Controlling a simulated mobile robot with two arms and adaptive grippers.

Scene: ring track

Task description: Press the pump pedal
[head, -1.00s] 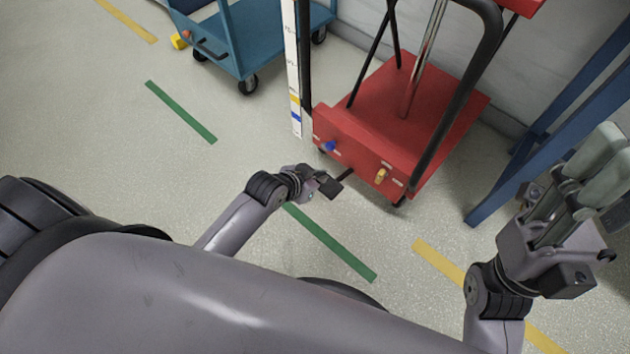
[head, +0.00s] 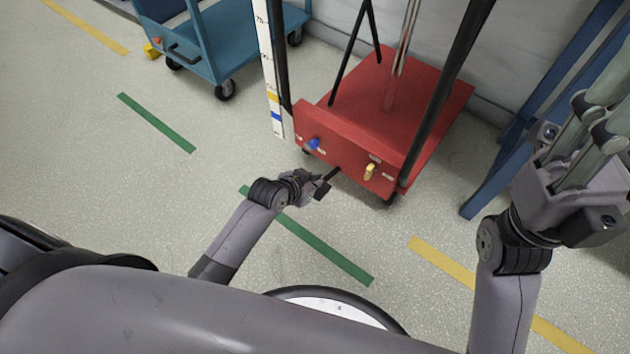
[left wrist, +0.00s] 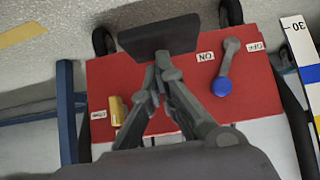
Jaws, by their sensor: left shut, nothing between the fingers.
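The black pump pedal (head: 323,189) sticks out low from the front of a red wheeled unit (head: 350,145). My left gripper (head: 310,185) is shut and empty, right beside the pedal on its near left side. In the left wrist view the pedal's flat pad (left wrist: 158,33) lies just beyond the tips of my closed fingers (left wrist: 163,65); I cannot tell whether they touch it. My right gripper (head: 590,125) is raised at the right edge, far from the pedal, with its fingertips cut off by the frame.
The red front has a blue-knobbed lever (left wrist: 224,82) by ON and OFF labels and a yellow knob (head: 370,171). A white scale (head: 270,80) stands at its left. A blue cart (head: 215,45) is behind left, a blue frame (head: 500,175) right. Floor in front is clear.

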